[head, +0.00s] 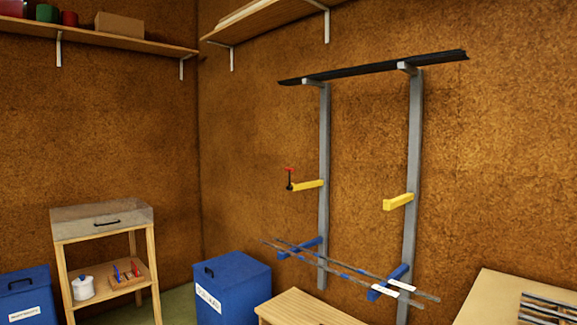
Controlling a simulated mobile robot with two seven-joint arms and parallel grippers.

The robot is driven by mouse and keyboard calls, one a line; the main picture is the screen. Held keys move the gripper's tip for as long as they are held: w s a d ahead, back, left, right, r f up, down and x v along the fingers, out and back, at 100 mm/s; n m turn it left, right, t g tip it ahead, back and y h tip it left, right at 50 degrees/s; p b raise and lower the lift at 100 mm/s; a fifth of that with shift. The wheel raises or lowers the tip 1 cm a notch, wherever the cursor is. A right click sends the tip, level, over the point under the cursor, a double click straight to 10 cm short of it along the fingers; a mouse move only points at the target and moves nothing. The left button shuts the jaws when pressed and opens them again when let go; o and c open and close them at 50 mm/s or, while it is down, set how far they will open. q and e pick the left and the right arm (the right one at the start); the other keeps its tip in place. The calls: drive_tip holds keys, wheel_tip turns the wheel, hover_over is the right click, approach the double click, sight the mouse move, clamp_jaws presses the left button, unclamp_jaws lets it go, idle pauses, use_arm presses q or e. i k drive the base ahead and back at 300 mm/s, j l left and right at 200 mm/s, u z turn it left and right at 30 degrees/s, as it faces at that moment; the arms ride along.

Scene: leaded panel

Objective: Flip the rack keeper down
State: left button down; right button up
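A wall rack with two grey uprights (324,200) stands against the brown wall. A small dark upright piece with a red top (290,178), which looks like the keeper, stands at the outer end of the left yellow arm (309,185). A second yellow arm (398,202) on the right upright has no such piece showing. Lower blue arms (299,248) carry several thin grey strips (345,268), some with white or blue bands. A long black bar (375,66) lies across the top arms. Neither gripper is in view.
A wooden bench (305,308) and a blue lidded bin (232,288) stand below the rack. A pale table (510,292) is at lower right. A wooden stand (145,262) and another blue bin (25,295) are at left. Shelves (100,38) hang above.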

sight(290, 188)
drive_tip(key=i+z, duration=0.1)
drive_tip(key=z, duration=0.3)
drive_tip(key=i+j+z, duration=0.1)
drive_tip(key=z, duration=0.3)
drive_tip(key=i+j+z, duration=0.2)
drive_tip(key=i+j, duration=0.15)
drive_tip(key=j, duration=0.3)
drive_tip(key=i+j+z, duration=0.2)
drive_tip(key=i+j, duration=0.15)
drive_tip(key=j, duration=0.3)
drive_tip(key=i+j+z, duration=0.1)
drive_tip(key=j, duration=0.25)
drive_tip(key=i+j+z, duration=0.15)
drive_tip(key=j, duration=0.25)
drive_tip(key=i+j, duration=0.15)
drive_tip(key=j, duration=0.2)
drive_tip(key=i+j, duration=0.1)
drive_tip(key=j, duration=0.25)
drive_tip(key=i+j, duration=0.15)
drive_tip(key=j, duration=0.25)
